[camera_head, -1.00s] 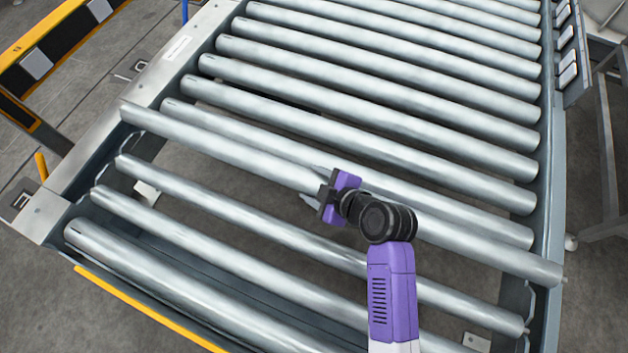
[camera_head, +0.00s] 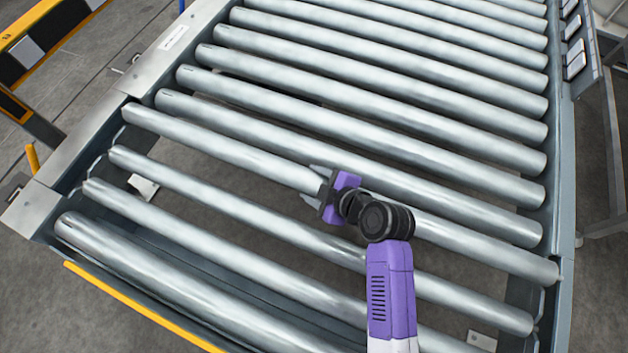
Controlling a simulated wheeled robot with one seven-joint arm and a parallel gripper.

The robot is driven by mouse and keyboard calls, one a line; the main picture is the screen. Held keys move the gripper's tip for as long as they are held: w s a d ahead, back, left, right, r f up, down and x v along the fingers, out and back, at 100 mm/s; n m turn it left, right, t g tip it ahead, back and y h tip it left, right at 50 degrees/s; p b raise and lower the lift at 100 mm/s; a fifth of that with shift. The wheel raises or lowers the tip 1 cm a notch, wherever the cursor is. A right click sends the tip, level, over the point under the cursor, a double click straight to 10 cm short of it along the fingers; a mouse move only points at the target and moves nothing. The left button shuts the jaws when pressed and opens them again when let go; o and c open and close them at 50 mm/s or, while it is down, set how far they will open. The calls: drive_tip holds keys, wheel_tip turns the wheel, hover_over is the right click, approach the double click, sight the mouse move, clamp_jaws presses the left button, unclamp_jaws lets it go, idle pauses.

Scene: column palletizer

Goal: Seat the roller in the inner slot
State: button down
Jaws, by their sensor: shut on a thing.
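The roller (camera_head: 230,151) is a long grey metal cylinder lying across the conveyor frame, roughly parallel to the other rollers. My gripper (camera_head: 316,187) is shut around it near its middle. Its left end meets the inner edge of the left rail (camera_head: 78,150). Its right end reaches the right rail (camera_head: 566,215). The inner slot is not clearly visible at either end, and I cannot tell whether the ends rest in it. My gripper and wrist hide part of the roller's middle.
A neighbouring roller (camera_head: 270,140) lies close behind. In front, across an open gap, are a thinner roller (camera_head: 230,202) and more rollers. A yellow strip (camera_head: 130,300) runs along the front edge. A yellow-and-black barrier (camera_head: 40,45) stands at the upper left.

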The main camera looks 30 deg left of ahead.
drive_tip(key=shift+w+f+b, duration=0.1)
drive_tip(key=shift+f+b, duration=2.05)
drive_tip(key=shift+f, duration=0.2)
drive_tip(key=shift+c, duration=2.2)
unclamp_jaws()
drive_tip(key=shift+p+v, duration=0.7)
drive_tip(key=shift+v, duration=3.1)
